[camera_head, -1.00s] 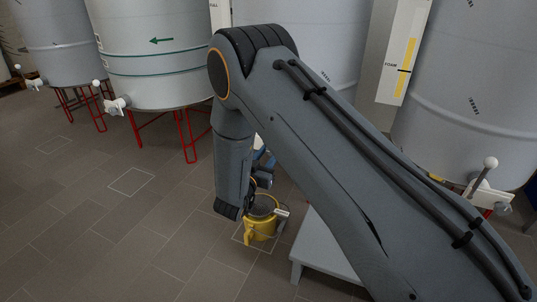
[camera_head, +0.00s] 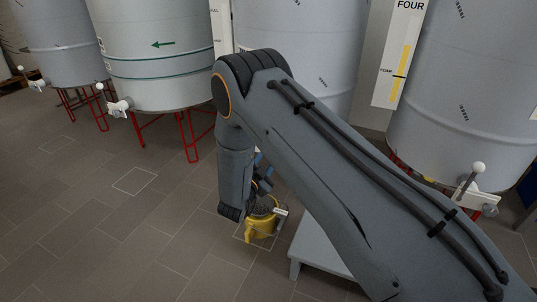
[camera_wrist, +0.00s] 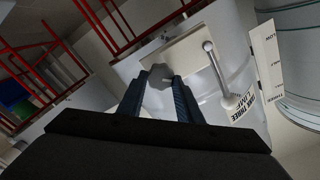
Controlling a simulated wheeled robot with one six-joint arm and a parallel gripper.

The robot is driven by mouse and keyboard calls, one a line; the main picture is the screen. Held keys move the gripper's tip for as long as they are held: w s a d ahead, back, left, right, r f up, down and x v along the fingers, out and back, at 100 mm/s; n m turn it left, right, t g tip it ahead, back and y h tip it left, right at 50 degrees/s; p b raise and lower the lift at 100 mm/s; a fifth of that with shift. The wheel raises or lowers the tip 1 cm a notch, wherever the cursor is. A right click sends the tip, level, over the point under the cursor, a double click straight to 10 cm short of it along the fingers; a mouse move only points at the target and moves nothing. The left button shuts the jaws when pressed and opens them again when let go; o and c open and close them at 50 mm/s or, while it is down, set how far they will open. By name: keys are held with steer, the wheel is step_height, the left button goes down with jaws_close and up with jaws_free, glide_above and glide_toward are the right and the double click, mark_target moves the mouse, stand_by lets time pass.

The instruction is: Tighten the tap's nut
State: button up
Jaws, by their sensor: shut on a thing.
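In the wrist view, my gripper (camera_wrist: 159,82) has its two blue fingers on either side of a grey, many-sided nut (camera_wrist: 158,75) and is shut on it. The nut sits in front of a pale plate, part of the tap (camera_wrist: 190,48) as far as I can tell. The tap's lever (camera_wrist: 217,72), a pale rod with a ball end, stands just right of the fingers. Behind it is a white tank (camera_wrist: 238,50) with a label reading "THREE" (camera_wrist: 243,107). In the head view my arm hides the nut and this tap.
Other tanks carry taps at left (camera_head: 119,107) and right (camera_head: 474,192). Red stand legs (camera_head: 187,137) rise nearby. The floor at left is clear.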

steer(key=shift+d+f+m+p, duration=0.1)
steer(key=shift+m+p, duration=1.05)
steer(key=shift+m, duration=1.3)
steer(key=shift+f+m+p, duration=0.1)
steer(key=shift+m+p, duration=1)
steer(key=shift+m, duration=1.35)
steer(key=o, duration=1)
steer(key=shift+o, duration=0.2)
steer(key=shift+s, duration=0.15)
steer(key=p+v, duration=0.1)
steer(key=v, duration=0.6)
steer(key=shift+s, duration=0.3)
